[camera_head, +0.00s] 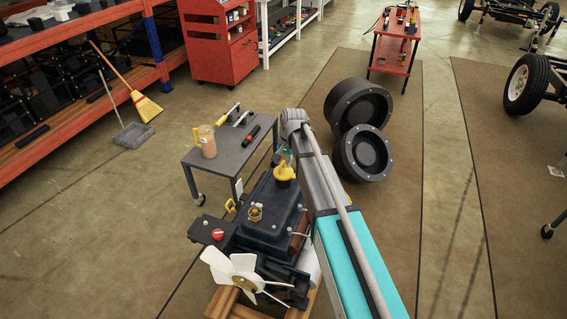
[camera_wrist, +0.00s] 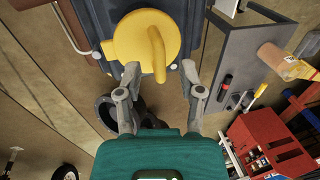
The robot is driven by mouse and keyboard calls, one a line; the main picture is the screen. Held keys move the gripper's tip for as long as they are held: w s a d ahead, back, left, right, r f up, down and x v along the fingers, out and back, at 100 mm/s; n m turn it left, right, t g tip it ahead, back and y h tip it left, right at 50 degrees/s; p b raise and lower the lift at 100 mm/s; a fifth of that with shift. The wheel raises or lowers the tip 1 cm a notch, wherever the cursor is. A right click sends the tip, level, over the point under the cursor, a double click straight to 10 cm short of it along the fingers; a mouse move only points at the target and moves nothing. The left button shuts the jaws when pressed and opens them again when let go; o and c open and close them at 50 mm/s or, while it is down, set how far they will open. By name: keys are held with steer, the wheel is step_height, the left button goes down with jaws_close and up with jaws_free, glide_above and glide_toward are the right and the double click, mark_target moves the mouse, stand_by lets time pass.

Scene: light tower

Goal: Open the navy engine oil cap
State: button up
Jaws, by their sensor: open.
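The navy engine (camera_head: 262,222) stands on a wooden frame, with a yellow oil cap (camera_head: 284,172) on its top at the far end. In the wrist view the yellow cap (camera_wrist: 128,42) is a round disc with a raised handle bar, seated on the engine. My gripper (camera_wrist: 150,60) is open, its two grey fingers on either side of the lower part of the cap. I cannot tell whether either finger touches it. In the head view my gripper is mostly hidden behind my arm's wrist, just beyond the cap.
A brass cap (camera_head: 256,213), a red knob (camera_head: 218,234) and a white fan (camera_head: 240,273) are nearby on the engine. A grey cart (camera_head: 222,160) with a jug (camera_head: 207,142) and tools stands behind left. Black wheels (camera_head: 362,153) lie to the right. Open floor lies left.

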jaws_close()
steer(key=shift+d, duration=0.15)
steer(key=shift+s+a, duration=0.1)
steer(key=shift+a, duration=0.15)
steer(key=shift+d, duration=0.2)
stand_by(0.4)
